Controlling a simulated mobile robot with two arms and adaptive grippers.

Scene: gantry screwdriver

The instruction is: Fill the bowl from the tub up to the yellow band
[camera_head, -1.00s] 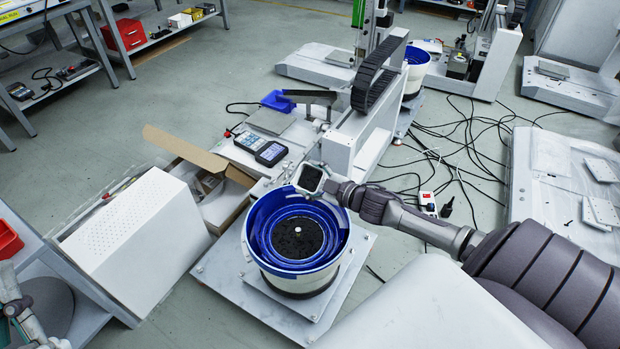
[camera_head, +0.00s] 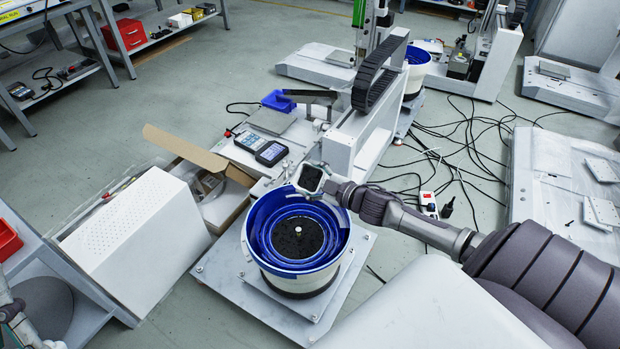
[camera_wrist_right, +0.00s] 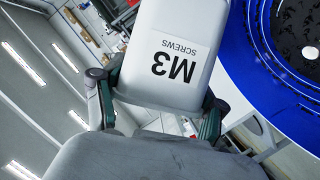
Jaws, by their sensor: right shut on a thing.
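The bowl (camera_head: 260,232) is a blue, stepped feeder bowl on a white drum. Dark screws lie around the pale centre of its floor, and it also shows in the wrist view (camera_wrist_right: 262,45). I cannot make out a yellow band. The tub (camera_head: 301,190) is small and white, with dark contents in its open top. In the wrist view its label (camera_wrist_right: 178,62) reads M3 SCREWS. My right gripper (camera_head: 332,186) is shut on the tub at the bowl's far right rim. My left gripper (camera_head: 12,312) shows only partly at the left edge; its jaws are unclear.
A white perforated box (camera_head: 140,235) and an open cardboard box (camera_head: 228,205) stand left of the bowl. A gantry frame (camera_head: 345,150) stands behind right. Loose cables (camera_head: 470,150) cover the floor at right.

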